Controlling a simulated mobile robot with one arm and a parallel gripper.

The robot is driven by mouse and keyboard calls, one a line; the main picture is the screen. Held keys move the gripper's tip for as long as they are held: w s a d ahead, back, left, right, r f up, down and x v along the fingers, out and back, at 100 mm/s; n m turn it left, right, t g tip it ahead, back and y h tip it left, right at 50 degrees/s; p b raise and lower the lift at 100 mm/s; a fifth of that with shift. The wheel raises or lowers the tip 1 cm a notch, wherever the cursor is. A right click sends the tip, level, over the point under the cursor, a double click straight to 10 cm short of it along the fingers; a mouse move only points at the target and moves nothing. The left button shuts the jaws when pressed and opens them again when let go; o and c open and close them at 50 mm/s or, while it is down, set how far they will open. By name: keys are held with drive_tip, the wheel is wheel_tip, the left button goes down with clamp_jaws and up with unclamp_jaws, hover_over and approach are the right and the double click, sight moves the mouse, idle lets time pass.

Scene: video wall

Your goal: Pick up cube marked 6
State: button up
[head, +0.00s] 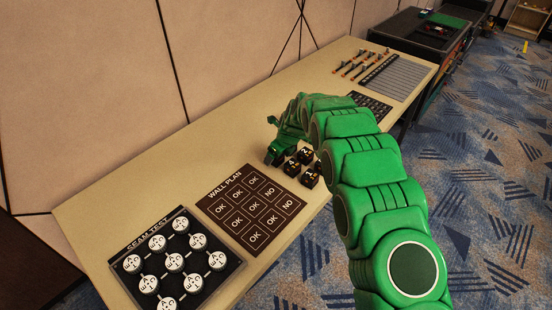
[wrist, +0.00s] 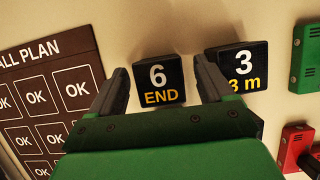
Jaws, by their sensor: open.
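The cube marked 6 (wrist: 158,80) is black, with a white 6 and the yellow word END on top. In the wrist view it sits on the table between the fingers of my gripper (wrist: 160,88), nearer the left finger. My gripper is open and holds nothing. In the head view my green gripper (head: 273,155) is low over the table beside a group of small black cubes (head: 309,178). I cannot tell which of these is the 6 there.
A black cube marked 3 (wrist: 240,66) stands just right of the 6, close to my right finger. Green (wrist: 307,58) and red (wrist: 298,146) blocks lie farther right. The WALL PLAN board (head: 252,209) lies left of the cubes, with the SEAM TEST board (head: 178,262) beyond it.

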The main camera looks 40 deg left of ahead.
drive_tip(key=shift+f, duration=0.1)
drive_tip(key=c, duration=1.1)
drive_tip(key=shift+o, duration=0.2)
